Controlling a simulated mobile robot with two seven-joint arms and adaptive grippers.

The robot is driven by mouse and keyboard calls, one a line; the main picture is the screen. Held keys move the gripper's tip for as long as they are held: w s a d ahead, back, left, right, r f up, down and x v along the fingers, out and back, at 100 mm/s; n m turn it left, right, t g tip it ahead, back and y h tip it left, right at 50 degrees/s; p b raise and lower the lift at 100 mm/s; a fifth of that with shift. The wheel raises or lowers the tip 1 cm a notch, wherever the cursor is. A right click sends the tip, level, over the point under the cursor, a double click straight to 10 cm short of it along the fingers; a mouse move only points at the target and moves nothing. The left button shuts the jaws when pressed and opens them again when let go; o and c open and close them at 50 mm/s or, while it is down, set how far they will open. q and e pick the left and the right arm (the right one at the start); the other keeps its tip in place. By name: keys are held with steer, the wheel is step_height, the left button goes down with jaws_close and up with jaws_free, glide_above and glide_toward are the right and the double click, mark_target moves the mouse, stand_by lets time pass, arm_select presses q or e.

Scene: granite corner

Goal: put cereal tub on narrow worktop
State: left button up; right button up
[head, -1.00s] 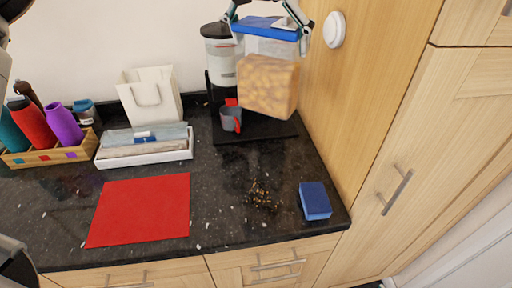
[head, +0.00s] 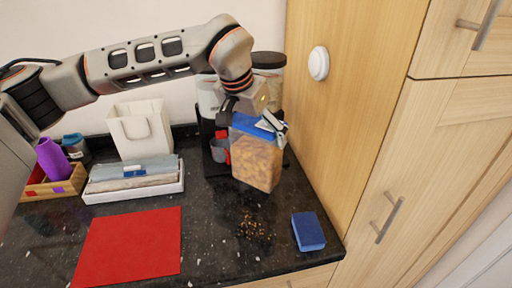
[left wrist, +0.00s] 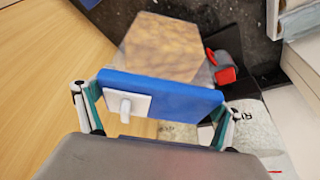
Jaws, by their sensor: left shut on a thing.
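The cereal tub (head: 257,162) is clear, with a blue lid and brown cereal inside. My left gripper (head: 254,117) is shut on it at the lid, from above. In the left wrist view the tub (left wrist: 165,48) hangs beyond the blue lid, with a finger of the left gripper (left wrist: 156,108) at each side. The tub is upright over the back right part of the dark speckled worktop (head: 215,240). I cannot tell whether its base touches the surface. My right gripper is not in view.
Brown crumbs (head: 252,226) lie in front of the tub, with a blue sponge (head: 308,231) to their right. A red mat (head: 130,247) lies left. Behind the tub are canisters (head: 269,70) and a grey-red cup (head: 220,148). A wooden cabinet side (head: 345,110) bounds the right.

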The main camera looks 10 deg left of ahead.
arm_select(q)
steer(key=shift+f, duration=0.5)
step_height(320, 180, down, 4)
steer(key=shift+r, duration=0.2)
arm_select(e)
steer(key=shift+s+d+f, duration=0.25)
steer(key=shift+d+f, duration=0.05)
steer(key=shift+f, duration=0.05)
arm_select(q)
steer(key=shift+f, duration=0.1)
steer(key=o, duration=1.8)
steer(key=shift+f, duration=0.15)
steer(key=shift+c, duration=0.2)
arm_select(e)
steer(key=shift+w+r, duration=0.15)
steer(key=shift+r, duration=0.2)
